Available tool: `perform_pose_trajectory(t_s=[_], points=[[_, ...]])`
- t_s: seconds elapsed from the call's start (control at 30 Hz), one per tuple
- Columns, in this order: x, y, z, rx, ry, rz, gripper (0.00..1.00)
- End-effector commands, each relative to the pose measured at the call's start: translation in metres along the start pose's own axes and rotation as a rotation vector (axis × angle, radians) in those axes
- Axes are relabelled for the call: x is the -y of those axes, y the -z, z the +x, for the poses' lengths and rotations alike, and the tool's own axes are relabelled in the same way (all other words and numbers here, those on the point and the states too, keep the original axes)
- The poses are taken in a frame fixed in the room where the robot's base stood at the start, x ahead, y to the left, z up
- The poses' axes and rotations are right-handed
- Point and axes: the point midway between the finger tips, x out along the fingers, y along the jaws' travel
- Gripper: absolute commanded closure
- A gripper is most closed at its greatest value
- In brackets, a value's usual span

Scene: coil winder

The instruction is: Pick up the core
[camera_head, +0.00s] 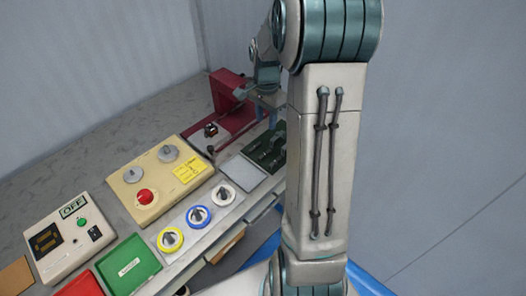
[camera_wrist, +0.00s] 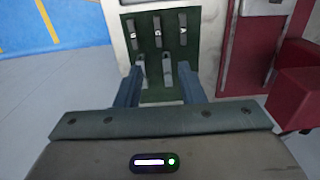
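The dark green tray (camera_wrist: 146,48) holds several small dark grey pieces with light marks. They look like cores, such as this core (camera_wrist: 157,30) in the back row of the wrist view. Two more grey pieces, including this nearer one (camera_wrist: 167,70), show between my fingers' tips in the picture. My gripper (camera_wrist: 161,80) is open, its two blue-grey fingers apart over the tray's near part. I cannot tell whether they touch anything. The tray also shows in the head view (camera_head: 257,147), partly hidden behind my arm. My gripper (camera_head: 271,114) is above its far end there.
A red winder (camera_head: 225,92) stands just behind the tray. A pale plate (camera_head: 240,173), wire spools (camera_head: 198,216), a beige control box (camera_head: 150,187), an OFF box (camera_head: 70,240) and green (camera_head: 128,268) and red (camera_head: 80,287) bins line the bench to the left.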

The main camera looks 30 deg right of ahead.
Motion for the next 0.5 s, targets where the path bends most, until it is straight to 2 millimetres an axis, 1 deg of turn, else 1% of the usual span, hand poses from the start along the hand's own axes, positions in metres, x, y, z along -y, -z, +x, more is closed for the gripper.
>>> perform_pose_trajectory(t_s=[0.17,0.3,0.4,0.5], points=[[0.000,0.001,0.025,0.007,-0.006,0.013,0.65],[-0.001,0.000,0.054,0.007,-0.007,0.011,0.65],[0.000,0.000,0.071,0.006,-0.004,0.012,0.65],[0.000,0.000,0.082,0.004,-0.003,0.011,0.65]])
